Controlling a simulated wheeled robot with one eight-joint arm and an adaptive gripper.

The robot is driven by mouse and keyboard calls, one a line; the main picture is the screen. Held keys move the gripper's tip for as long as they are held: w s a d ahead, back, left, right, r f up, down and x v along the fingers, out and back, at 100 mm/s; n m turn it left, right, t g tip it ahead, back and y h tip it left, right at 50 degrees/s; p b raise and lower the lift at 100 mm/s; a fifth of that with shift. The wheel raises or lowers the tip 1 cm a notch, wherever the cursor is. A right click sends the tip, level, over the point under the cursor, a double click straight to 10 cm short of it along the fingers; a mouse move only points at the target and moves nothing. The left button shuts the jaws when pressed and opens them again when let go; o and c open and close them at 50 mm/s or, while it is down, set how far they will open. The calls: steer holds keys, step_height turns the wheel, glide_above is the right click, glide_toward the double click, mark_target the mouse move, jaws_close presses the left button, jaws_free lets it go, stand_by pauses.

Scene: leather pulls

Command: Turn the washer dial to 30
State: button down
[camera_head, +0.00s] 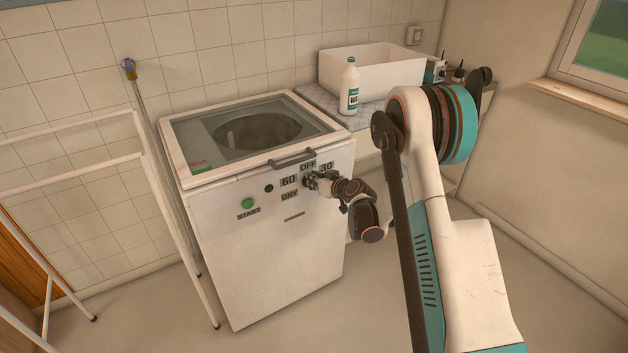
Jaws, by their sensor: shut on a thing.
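The white washer (265,250) stands against the tiled wall with its glass-topped lid closed. Its front carries the labels OFF (308,166), 30 (326,166), 60 (289,181) and DRY (290,196) around the dial. My gripper (309,181) is at the middle of these labels, shut on the dial, reaching in from the right. The gripper hides most of the dial, so I cannot tell where its pointer stands. A green START button (248,203) sits to the left on the same front.
A dark lid handle (292,159) juts out just above the labels. A white bottle (349,90) and a white basin (375,68) stand on the counter behind. A white drying rack (150,150) stands at the left. The floor in front is clear.

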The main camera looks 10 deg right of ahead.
steer(key=m+y, duration=0.1)
steer(key=m, duration=0.1)
steer(key=d+f+m+y, duration=0.1)
steer(key=m+y, duration=0.1)
steer(key=m, duration=0.1)
steer(key=m+y, duration=0.2)
steer(key=shift+w+d+f+g, duration=0.3)
steer(key=shift+d, duration=0.05)
steer(key=shift+m, duration=0.3)
stand_by(0.4)
steer(key=c, duration=1.7)
jaws_free()
steer(key=shift+a, duration=0.1)
steer(key=shift+o, duration=0.2)
steer(key=v, duration=1.2)
steer(key=shift+f, duration=0.15)
